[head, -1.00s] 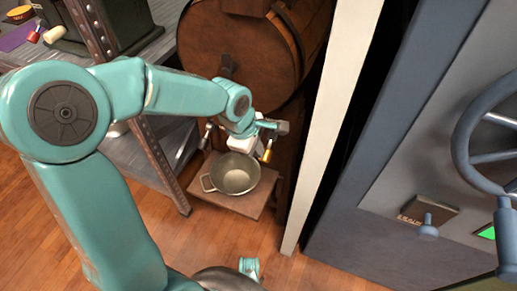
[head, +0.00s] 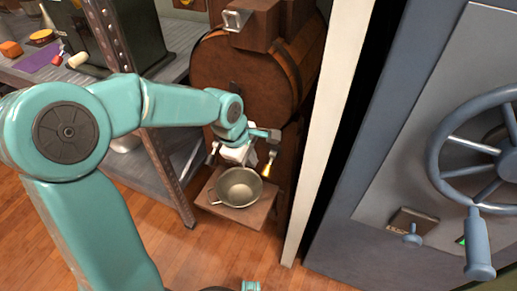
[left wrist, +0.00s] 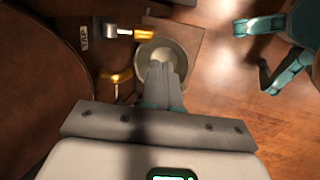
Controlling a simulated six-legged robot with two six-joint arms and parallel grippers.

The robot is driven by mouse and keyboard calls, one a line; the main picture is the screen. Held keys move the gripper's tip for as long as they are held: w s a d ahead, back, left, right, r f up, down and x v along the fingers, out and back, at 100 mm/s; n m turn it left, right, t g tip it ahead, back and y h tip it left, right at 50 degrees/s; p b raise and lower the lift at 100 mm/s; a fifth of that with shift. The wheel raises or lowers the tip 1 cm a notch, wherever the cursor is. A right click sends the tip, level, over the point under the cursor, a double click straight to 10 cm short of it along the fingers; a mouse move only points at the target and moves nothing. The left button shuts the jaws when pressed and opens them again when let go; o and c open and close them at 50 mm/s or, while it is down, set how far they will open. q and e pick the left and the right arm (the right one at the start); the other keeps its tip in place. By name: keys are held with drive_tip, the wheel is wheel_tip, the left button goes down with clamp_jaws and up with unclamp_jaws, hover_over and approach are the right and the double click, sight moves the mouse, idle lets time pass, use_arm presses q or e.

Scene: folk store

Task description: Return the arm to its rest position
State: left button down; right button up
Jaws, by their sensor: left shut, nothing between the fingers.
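My left arm reaches in from the left in the head view. Its gripper (head: 237,157) hangs in front of the wooden barrel, above a grey metal pot (head: 240,189). In the left wrist view the fingers (left wrist: 166,66) are together with nothing between them, and they overlap the near part of the pot (left wrist: 178,50) in the picture. In the head view the fingertips are hard to make out. I cannot identify my right gripper in either view.
The pot stands on a low wooden stand (head: 262,215) beneath the barrel (head: 215,65). A yellow-tipped handle (head: 268,168) is close beside my gripper. A metal shelf (head: 180,55) is at left, a white post (head: 325,120) and a blue-grey wheeled door (head: 385,180) at right.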

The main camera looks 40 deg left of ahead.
use_arm(q)
drive_tip(key=s+d+f+m+g+h, duration=0.1)
drive_tip(key=s+d+f+m, duration=0.45)
drive_tip(key=f, duration=0.35)
drive_tip(key=s+d+f+m+g+h, duration=0.1)
drive_tip(key=s+d+f+m, duration=0.5)
drive_tip(key=f, duration=0.3)
drive_tip(key=s+d+f+m+g+h, duration=0.1)
drive_tip(key=s+d+f+m, duration=0.35)
drive_tip(key=d+f, duration=0.35)
wheel_tip(320, 180, up, 23)
drive_tip(key=w+a+m+p, duration=0.1)
drive_tip(key=m+p, duration=0.1)
drive_tip(key=p, duration=2.2)
